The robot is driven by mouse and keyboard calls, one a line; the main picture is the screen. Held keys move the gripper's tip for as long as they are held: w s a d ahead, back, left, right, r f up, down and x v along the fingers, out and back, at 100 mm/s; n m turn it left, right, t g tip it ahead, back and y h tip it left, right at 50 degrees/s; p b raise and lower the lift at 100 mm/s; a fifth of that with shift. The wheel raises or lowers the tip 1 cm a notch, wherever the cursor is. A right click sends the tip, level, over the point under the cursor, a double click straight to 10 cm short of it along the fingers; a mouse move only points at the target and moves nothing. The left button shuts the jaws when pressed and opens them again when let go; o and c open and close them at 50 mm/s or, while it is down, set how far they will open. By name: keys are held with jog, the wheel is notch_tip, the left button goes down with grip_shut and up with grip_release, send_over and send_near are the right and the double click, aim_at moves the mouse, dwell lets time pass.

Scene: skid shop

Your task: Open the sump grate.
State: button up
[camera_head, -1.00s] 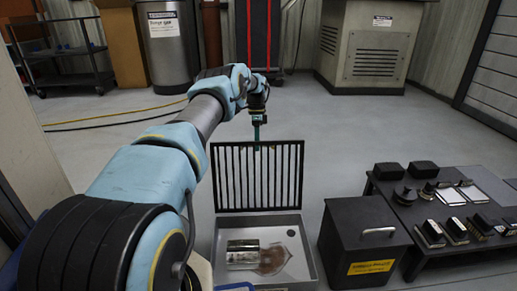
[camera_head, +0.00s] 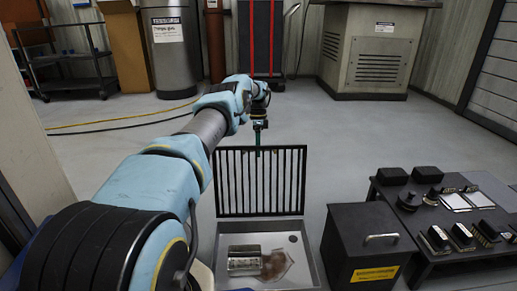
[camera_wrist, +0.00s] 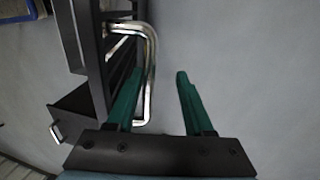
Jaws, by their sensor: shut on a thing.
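The sump grate (camera_head: 262,209) is a black barred panel standing about upright at the back edge of a grey sump pan (camera_head: 307,262). The pan is uncovered, with a shiny metal piece and a brownish patch inside. My gripper (camera_head: 260,148) is at the top middle of the grate, on its far side. In the wrist view, my gripper's green fingers (camera_wrist: 157,85) straddle the bar of the grate's shiny U-shaped handle (camera_wrist: 151,75). The bar runs close along the left finger. The grate (camera_wrist: 88,60) shows edge-on at left. My gripper is shut on the handle.
A black box (camera_head: 345,246) with a handle and yellow label stands right of the pan. A low black bench (camera_head: 440,243) with several small parts is further right. The floor behind the grate (camera_head: 350,130) is clear, with cables at left.

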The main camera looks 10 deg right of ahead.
jog(key=shift+d+r, duration=0.2)
dwell(0.3)
jog(key=s+p+v, duration=0.2)
jog(key=p+v, duration=0.1)
jog(key=v, duration=0.6)
jog(key=shift+a+r, duration=0.2)
jog(key=shift+r, duration=0.35)
